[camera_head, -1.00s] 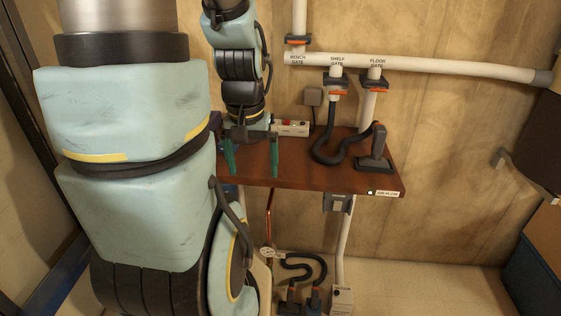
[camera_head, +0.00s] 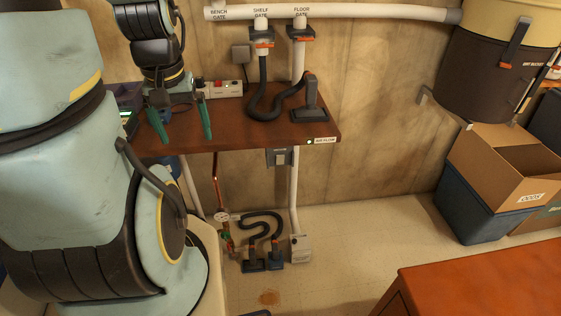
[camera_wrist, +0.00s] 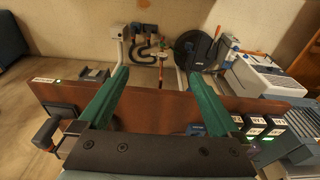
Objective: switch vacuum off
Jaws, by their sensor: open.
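A white power strip (camera_head: 222,88) with a red switch and sockets lies at the back of the brown wall shelf (camera_head: 235,130). A small tag with a green light (camera_head: 322,141), reading AIR FLOW, is on the shelf's front edge. A pale box (camera_head: 301,248) on the floor ends the white pipe; its lettering is too small to read now. My gripper (camera_head: 181,138) points down over the left part of the shelf, left of the strip. Its green fingers are spread and empty; they also show in the wrist view (camera_wrist: 157,75).
A black hose with a floor nozzle (camera_head: 310,112) stands on the shelf. Gates labelled BENCH, SHELF and FLOOR line the white pipe (camera_head: 350,15). Another hose (camera_head: 265,228) lies below. A cardboard box (camera_head: 505,165) and a red-brown tabletop (camera_head: 480,285) are at right.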

